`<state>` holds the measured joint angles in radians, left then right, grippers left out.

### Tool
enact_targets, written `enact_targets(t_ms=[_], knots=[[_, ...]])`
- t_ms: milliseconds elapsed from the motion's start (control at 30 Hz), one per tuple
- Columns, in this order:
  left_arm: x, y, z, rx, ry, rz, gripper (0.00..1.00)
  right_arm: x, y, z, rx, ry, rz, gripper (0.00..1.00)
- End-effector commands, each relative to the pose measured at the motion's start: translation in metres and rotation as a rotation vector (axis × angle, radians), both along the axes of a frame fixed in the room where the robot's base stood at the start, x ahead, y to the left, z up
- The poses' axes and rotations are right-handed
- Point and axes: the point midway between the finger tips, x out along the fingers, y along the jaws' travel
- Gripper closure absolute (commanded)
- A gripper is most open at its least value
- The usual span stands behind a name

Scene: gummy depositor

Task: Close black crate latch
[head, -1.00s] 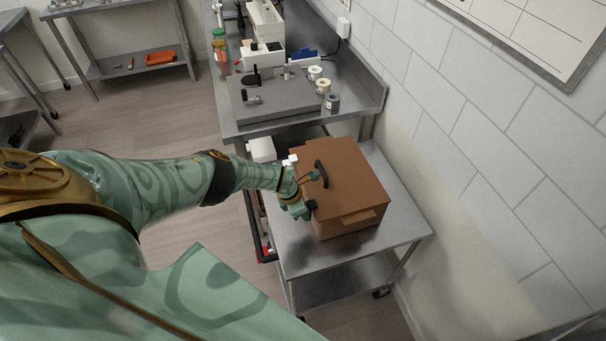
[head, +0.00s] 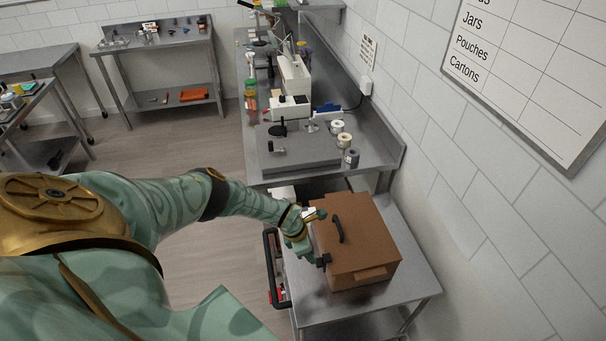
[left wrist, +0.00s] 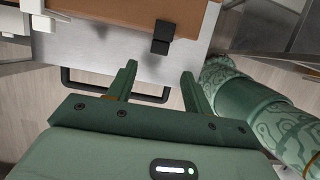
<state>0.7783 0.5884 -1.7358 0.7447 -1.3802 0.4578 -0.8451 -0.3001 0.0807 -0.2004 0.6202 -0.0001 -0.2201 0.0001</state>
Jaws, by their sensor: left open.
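The brown crate (head: 362,240) has a black handle on its lid and stands on the metal cart. The black latch (head: 323,260) is on the crate's left side, near its front corner. My left gripper (head: 303,243) is beside the crate's left side, close to the latch. In the left wrist view its fingers (left wrist: 158,82) are apart with nothing between them, and the latch is beyond the tips. My right gripper is not in view.
The cart (head: 408,290) has a dark bar handle (head: 272,270) at its left, below my gripper. A steel bench (head: 255,150) with a grey platform and several rolls stands behind. The tiled wall is close on the right. The floor to the left is clear.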

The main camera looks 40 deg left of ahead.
Motion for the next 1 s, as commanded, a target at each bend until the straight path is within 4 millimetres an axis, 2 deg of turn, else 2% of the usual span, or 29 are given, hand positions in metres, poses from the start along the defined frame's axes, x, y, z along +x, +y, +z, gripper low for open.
enact_targets(t_ms=[33,100,300,900,1000], knots=[[-0.003,0.003,0.019,0.001,0.001,-0.001,0.49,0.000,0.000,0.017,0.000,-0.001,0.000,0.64],[-0.006,0.006,0.032,0.000,-0.001,-0.002,0.49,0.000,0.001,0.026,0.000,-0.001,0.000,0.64],[-0.013,0.011,0.050,0.000,0.000,-0.001,0.49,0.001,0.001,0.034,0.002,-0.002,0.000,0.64],[-0.015,0.011,0.052,-0.001,0.001,0.000,0.49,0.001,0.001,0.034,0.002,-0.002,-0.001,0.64],[-0.016,0.005,0.051,-0.014,-0.002,0.003,0.49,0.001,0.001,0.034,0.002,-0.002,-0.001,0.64]])
